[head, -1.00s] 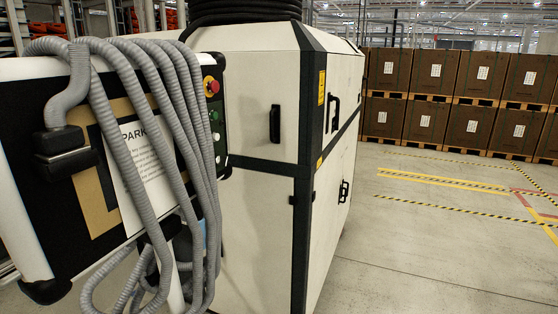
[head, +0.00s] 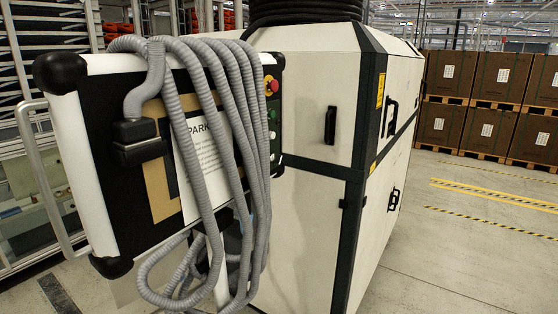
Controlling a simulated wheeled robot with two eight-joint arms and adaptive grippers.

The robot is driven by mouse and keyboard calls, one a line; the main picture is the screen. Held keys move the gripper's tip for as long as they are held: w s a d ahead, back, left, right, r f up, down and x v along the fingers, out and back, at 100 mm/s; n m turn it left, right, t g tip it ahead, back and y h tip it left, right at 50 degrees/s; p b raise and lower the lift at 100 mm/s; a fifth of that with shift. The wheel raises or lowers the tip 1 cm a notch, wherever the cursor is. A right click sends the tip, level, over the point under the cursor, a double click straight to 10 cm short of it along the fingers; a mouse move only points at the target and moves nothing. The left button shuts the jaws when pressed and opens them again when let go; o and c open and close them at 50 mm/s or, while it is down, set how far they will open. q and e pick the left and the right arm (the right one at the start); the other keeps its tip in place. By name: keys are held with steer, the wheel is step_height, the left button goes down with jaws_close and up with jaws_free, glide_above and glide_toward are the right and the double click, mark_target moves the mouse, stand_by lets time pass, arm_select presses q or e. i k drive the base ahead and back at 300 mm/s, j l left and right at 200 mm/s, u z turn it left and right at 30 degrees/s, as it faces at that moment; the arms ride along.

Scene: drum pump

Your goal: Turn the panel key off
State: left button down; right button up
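A control panel (head: 98,150) with white side rails and black corners stands at the left in the head view. A grey corrugated hose hangs in loops (head: 206,110) over its front. On the panel's right edge are a red emergency button (head: 274,86) on yellow, a green button (head: 271,115) and a pale button (head: 272,134). I cannot make out the key; the hose and a paper sheet (head: 200,160) reading "PARK" hide part of the panel. Neither of my grippers is in view.
A large cream cabinet (head: 305,220) with dark edges and black handles stands right behind the panel. Stacked brown boxes (head: 440,75) on pallets are at the back right. The floor at right (head: 450,250) is clear, with yellow markings. A metal handrail (head: 40,175) and shelving are at the left.

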mark_target(274, 158)
steer(key=i+l+z, duration=0.1)
steer(key=i+l, duration=0.15)
steer(key=l, duration=0.2)
steer(key=i+l+z, duration=0.1)
steer(key=i+l, duration=0.15)
steer(key=l, duration=0.2)
steer(key=i+l+z, duration=0.1)
steer(key=i+l, duration=0.15)
steer(key=l, duration=0.15)
